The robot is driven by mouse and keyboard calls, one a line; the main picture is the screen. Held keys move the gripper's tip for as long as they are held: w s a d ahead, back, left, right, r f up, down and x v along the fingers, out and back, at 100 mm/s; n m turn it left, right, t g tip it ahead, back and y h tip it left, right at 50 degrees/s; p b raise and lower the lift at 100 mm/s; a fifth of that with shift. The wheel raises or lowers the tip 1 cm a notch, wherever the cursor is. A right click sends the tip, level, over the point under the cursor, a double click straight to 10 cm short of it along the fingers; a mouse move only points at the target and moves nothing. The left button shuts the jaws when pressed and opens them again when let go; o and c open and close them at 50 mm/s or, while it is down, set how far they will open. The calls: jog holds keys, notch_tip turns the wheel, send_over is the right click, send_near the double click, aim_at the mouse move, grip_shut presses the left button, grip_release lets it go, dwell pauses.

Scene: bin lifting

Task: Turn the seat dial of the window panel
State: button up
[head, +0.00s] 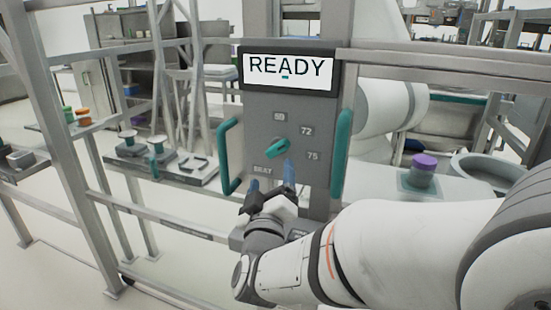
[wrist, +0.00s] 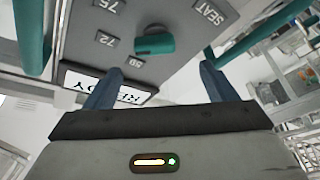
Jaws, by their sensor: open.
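The grey window panel (head: 258,113) stands upright ahead, with a READY screen (head: 288,69) at its top. The teal seat dial (head: 278,149) sits in its middle, among labels 50, 72, 75 and SEAT; its long end points toward the lower left, roughly at SEAT. My gripper (head: 272,180) is open just below the dial in the head view, its blue fingers apart. In the wrist view the panel appears upside down, and the dial (wrist: 155,41) lies beyond and between the fingertips, with no contact visible.
Teal handles flank the panel at left (head: 228,157) and right (head: 341,154). Metal rails (head: 165,220) run left of it. A shelf at left holds several small parts. A purple-capped container (head: 423,170) stands at right behind my arm.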

aim_at(275, 150)
jog(key=shift+h, duration=0.4)
jog(key=x, duration=0.5)
jog(key=p+x, duration=0.1)
jog(key=x, duration=0.1)
jog(key=shift+w+r, duration=0.2)
jog(key=shift+r, duration=0.15)
jog(key=c, duration=1)
